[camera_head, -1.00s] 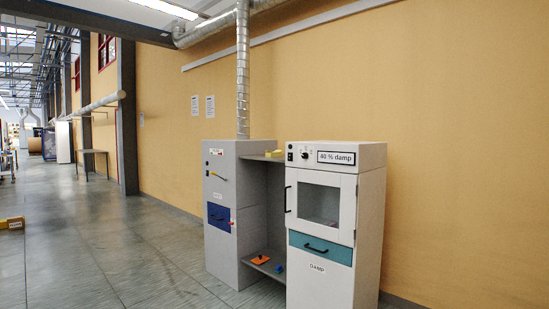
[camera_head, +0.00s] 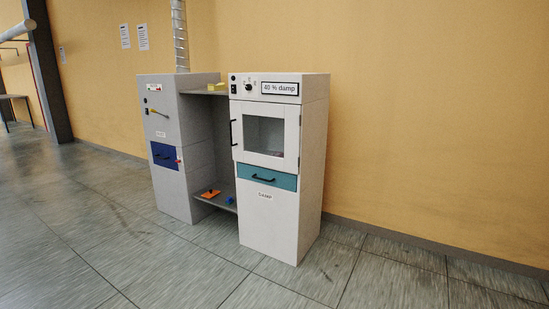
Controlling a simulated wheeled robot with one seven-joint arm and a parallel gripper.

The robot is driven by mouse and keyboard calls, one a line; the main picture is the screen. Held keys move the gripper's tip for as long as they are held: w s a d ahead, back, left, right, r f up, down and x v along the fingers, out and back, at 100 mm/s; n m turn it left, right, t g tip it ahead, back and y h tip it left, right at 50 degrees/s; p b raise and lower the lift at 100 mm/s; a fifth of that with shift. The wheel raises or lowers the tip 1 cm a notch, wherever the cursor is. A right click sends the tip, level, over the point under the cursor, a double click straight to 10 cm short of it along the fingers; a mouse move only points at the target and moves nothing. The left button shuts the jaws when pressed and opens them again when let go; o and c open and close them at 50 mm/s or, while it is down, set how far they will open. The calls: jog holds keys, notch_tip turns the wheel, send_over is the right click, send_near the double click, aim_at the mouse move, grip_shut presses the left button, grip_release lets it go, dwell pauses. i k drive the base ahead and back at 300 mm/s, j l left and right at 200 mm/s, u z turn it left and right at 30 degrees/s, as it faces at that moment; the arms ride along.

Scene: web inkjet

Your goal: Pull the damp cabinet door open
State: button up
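The damp cabinet (camera_head: 279,214) is a tall white cabinet with a "40 % damp" label (camera_head: 280,88) on its top panel. Its door (camera_head: 291,119) has a glass window and looks shut. A black vertical handle (camera_head: 233,132) sits on the door's left side. Below the door is a teal drawer (camera_head: 267,178) with a black bar handle, shut. Through the glass something small and reddish shows low down, too small to tell. My gripper is not in view.
A grey cabinet (camera_head: 170,122) with a blue drawer (camera_head: 164,155) stands to the left. Shelves between the cabinets hold a yellow thing (camera_head: 216,86), an orange thing (camera_head: 210,194) and a blue thing (camera_head: 230,200). The tiled floor (camera_head: 130,255) in front is clear.

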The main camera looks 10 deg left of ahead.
aim_at(292, 114)
jog(key=i+j, duration=0.35)
jog(key=i, duration=0.2)
jog(key=i+j+u, duration=0.15)
jog(key=i+j, duration=0.2)
jog(key=i, duration=0.15)
jog(key=i+j, duration=0.25)
jog(key=i, duration=0.3)
jog(key=i+j+u, duration=0.1)
jog(key=i+j, duration=0.2)
jog(key=i, duration=0.25)
jog(key=i+j+u, duration=0.1)
jog(key=i, duration=0.45)
jog(key=i+j, duration=0.3)
jog(key=i, duration=0.25)
jog(key=i+j+u, duration=0.15)
jog(key=i, duration=0.4)
